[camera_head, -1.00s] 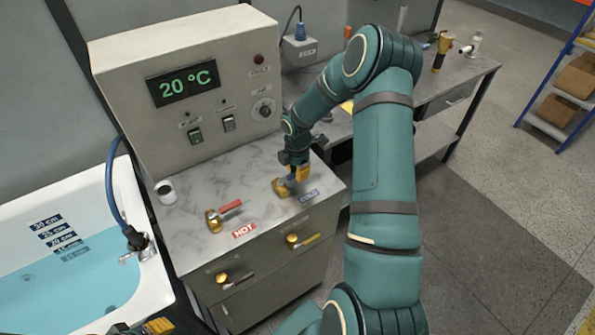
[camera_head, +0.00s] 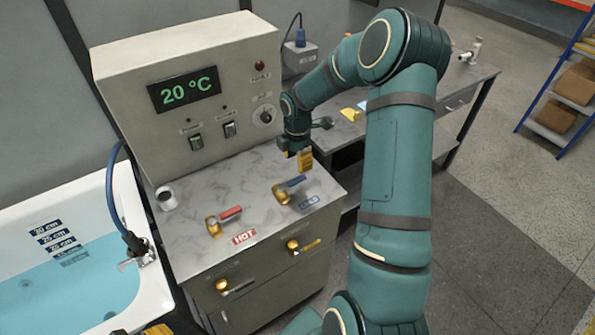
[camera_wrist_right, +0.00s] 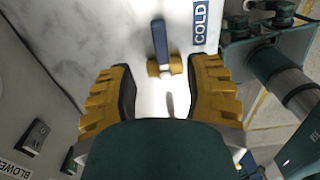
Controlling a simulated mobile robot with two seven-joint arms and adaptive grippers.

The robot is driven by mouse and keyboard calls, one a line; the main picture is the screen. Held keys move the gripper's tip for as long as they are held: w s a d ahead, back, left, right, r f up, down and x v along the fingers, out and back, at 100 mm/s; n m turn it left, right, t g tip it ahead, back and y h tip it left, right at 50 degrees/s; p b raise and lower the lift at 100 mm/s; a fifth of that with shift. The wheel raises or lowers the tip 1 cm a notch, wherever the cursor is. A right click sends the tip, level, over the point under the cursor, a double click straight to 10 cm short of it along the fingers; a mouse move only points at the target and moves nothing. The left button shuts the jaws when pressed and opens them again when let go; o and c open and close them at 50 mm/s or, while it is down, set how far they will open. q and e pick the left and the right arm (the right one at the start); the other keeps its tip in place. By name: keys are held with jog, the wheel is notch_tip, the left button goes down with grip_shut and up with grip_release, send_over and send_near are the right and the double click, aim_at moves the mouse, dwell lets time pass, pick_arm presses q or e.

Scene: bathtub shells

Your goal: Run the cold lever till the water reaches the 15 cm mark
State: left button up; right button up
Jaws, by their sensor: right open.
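The cold lever, a blue handle (camera_head: 293,183) on a brass valve, stands on the marble counter beside the COLD label (camera_head: 309,202). In the right wrist view the blue handle (camera_wrist_right: 160,38) lies ahead, between the fingertip lines. My right gripper (camera_head: 304,160) is open and empty, apart from the lever and above it; its yellow fingers show spread in the wrist view (camera_wrist_right: 165,85). The tub's blue water (camera_head: 60,295) reaches about the lowest depth plate (camera_head: 75,258), which looks water-tinted and is hard to read. The plates above it are dry.
The red hot lever (camera_head: 230,213) stands left of the cold one, with the HOT label (camera_head: 244,237) in front. A white cup (camera_head: 166,197) is at the counter's left. The control box (camera_head: 190,115) reads 20 °C. A side bench (camera_head: 455,85) stands behind my right arm.

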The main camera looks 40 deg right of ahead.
jog(key=shift+r, duration=2.1)
